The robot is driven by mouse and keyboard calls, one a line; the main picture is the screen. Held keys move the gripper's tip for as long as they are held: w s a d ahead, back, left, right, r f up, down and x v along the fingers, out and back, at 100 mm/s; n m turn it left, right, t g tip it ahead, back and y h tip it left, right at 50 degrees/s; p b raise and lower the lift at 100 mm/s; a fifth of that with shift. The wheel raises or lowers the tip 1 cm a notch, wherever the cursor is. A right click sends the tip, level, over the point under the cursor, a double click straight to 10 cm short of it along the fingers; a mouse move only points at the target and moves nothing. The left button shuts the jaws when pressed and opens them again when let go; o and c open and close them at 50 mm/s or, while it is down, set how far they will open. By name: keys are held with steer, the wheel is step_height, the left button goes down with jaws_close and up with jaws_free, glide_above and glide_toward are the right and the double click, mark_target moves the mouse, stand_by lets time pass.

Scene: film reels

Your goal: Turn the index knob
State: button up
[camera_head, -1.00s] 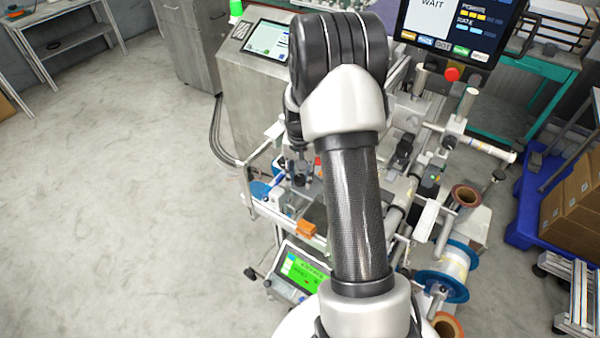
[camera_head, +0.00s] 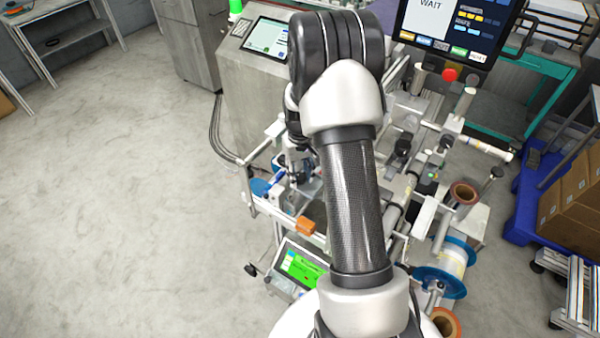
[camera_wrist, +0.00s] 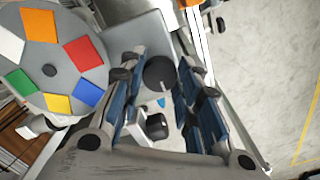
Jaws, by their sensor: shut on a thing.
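In the wrist view a round black knob (camera_wrist: 159,72), which I take to be the index knob, sits between the two blue-padded fingers of my gripper (camera_wrist: 158,78). The gripper is shut on it. A grey disc (camera_wrist: 40,67) with white, orange, red, yellow, green and blue patches lies just left of the fingers. In the head view my gripper (camera_head: 297,172) is low at the left side of the machine, partly hidden by my arm. The knob cannot be made out there.
A second dark knob-like part (camera_wrist: 157,126) sits between the fingers, nearer the palm in the picture. In the head view a tilted green screen (camera_head: 303,268) and an orange block (camera_head: 305,225) are in front. Open floor (camera_head: 120,200) lies to the left.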

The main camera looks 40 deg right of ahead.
mark_target(300, 176)
stand_by(0.3)
steer(key=o, duration=1.1)
steer(key=shift+c, duration=0.2)
steer(key=shift+r, duration=0.1)
step_height(300, 176, up, 12)
